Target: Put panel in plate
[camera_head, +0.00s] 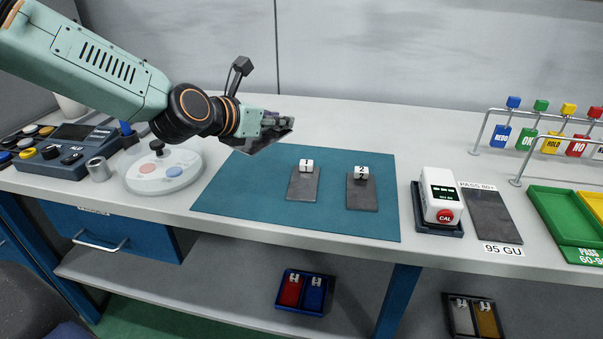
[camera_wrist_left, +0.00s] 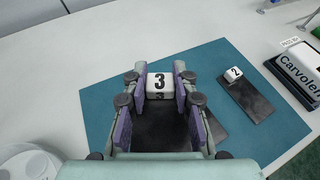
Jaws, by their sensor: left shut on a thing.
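My left gripper (camera_head: 280,122) is shut on a dark panel (camera_wrist_left: 160,130) with a white block marked 3 (camera_wrist_left: 159,84). It holds this panel above the far left part of the teal mat (camera_head: 230,185). In the head view, the held panel (camera_head: 262,143) shows as a dark tilted sheet under the fingers. Two more dark panels lie on the mat: one with a block marked 1 (camera_head: 303,184), one with a block marked 2 (camera_head: 362,193). A dark flat plate (camera_head: 491,217) lies at right, beside a 95 GU label. My right gripper is not in view.
A white meter (camera_head: 439,196) with a red CAL button stands in a dark holder right of the mat. Green and yellow trays (camera_head: 565,215) and a rack of coloured tags (camera_head: 550,143) are farther right.

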